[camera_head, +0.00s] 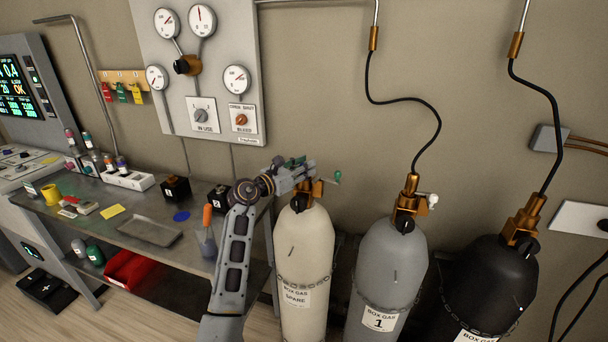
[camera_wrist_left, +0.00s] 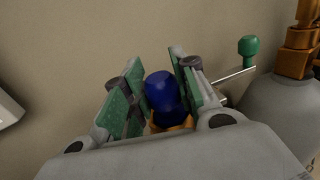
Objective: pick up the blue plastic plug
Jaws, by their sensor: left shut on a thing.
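My left gripper (camera_head: 308,172) is at the top of the cream gas cylinder (camera_head: 304,255) labelled SPARE, beside its brass valve (camera_head: 311,191). In the left wrist view, the blue plastic plug (camera_wrist_left: 163,92) is between the green-padded fingers of my left gripper (camera_wrist_left: 157,68), which are shut on it. A brass part (camera_wrist_left: 172,123) shows just below the plug; I cannot tell whether the two are joined. In the head view the plug is hidden by the gripper. My right gripper is in neither view.
A thin rod with a green knob (camera_head: 337,176) sticks out right of the gripper. A grey cylinder (camera_head: 388,262) and a black cylinder (camera_head: 487,285) stand to the right. A gauge panel (camera_head: 180,105) hangs behind. The bench (camera_head: 145,205) at left holds a tray (camera_head: 150,232) and small items.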

